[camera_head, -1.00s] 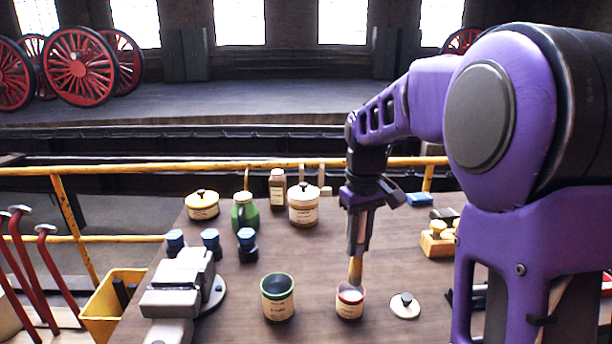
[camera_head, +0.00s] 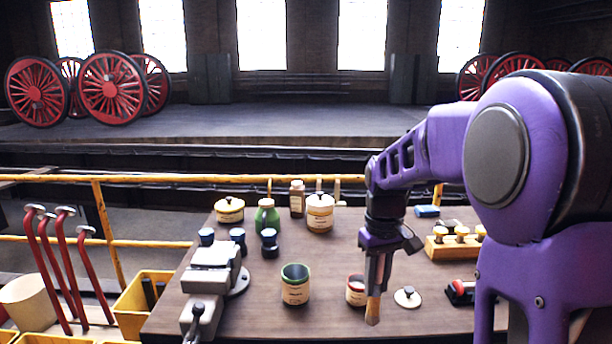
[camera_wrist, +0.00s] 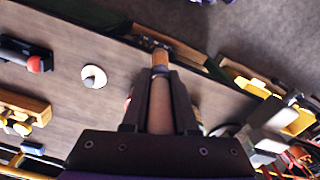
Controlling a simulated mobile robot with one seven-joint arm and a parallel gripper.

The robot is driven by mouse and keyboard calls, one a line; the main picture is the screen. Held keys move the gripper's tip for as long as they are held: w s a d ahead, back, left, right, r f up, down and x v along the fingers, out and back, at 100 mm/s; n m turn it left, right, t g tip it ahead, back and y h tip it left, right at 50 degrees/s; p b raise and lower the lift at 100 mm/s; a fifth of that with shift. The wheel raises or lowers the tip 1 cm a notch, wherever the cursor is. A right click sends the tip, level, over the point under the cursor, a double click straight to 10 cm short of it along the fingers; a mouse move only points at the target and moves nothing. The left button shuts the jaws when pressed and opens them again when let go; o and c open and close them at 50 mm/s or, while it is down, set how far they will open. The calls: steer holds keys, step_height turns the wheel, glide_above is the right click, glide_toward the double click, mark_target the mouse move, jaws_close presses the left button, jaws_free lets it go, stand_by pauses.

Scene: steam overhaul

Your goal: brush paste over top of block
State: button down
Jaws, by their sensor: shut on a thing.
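My gripper (camera_head: 379,262) is shut on a brush (camera_head: 373,308) that hangs bristles down. The brush tip is in front of and to the right of a small red-rimmed pot (camera_head: 355,291), outside it in the picture. In the wrist view the brush (camera_wrist: 160,62) points away from my gripper (camera_wrist: 160,104), past the table's near edge. A grey vise (camera_head: 212,268) stands at the table's left. I cannot tell which thing is the block; any block in the vise is not clearly distinguishable.
A green-rimmed pot (camera_head: 295,285) stands between vise and brush. A loose lid (camera_head: 407,297) lies to the right, near a red-and-black item (camera_head: 460,291) and a wooden rack (camera_head: 452,248). Several bottles and pots line the back. A yellow bin (camera_head: 143,304) stands beyond the left edge.

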mark_target(374, 302)
steer(key=shift+m, duration=0.7)
step_height(374, 302, down, 8)
steer(key=shift+s+r, duration=0.1)
steer(key=shift+r, duration=0.1)
steer(key=s+f+m, duration=0.2)
steer(key=s+f, duration=0.1)
steer(key=f, duration=0.6)
steer(key=shift+s+a+f, duration=0.1)
steer(key=shift+a, duration=0.15)
